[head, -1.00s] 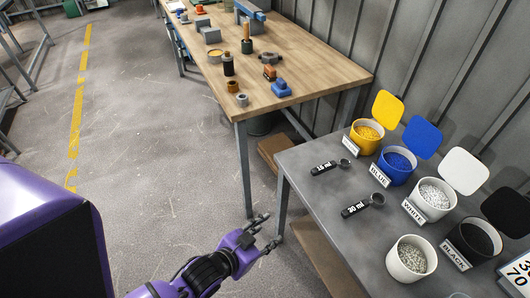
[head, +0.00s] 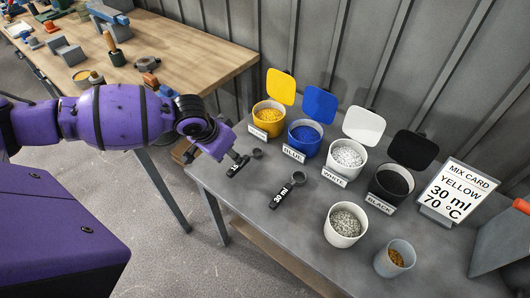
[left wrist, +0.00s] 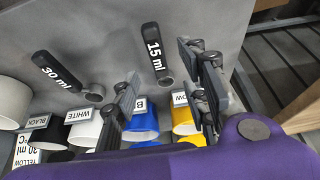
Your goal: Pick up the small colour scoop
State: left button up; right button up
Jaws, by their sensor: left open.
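The small 15 ml scoop lies on the grey table, its black handle (head: 237,170) partly hidden by my left gripper in the head view. Its round grey cup (head: 257,153) shows beside the gripper. In the left wrist view the whole 15 ml scoop (left wrist: 154,50) is seen, its label readable. My left gripper (head: 230,158) is open just above it. In the left wrist view its fingers (left wrist: 162,75) stand on either side of the scoop, holding nothing. The larger 30 ml scoop (head: 283,195) lies to the right on the table. My right gripper is not in view.
Open tubs of yellow (head: 268,119), blue (head: 305,140), white (head: 345,159) and black (head: 390,183) granules stand along the back. A pellet tub (head: 342,226), a grey cup (head: 394,259) and a mix card (head: 456,193) reading yellow, 30 ml, 70 °C are at right.

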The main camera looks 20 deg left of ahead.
aim_at(246, 162)
pick_arm(q)
jog(key=x, duration=0.7)
jog(key=shift+s+d+f, duration=0.1)
jog(key=shift+s+f, duration=0.1)
jog(key=shift+s, duration=0.1)
jog(key=shift+f, duration=0.2)
dwell(0.4)
grip_shut()
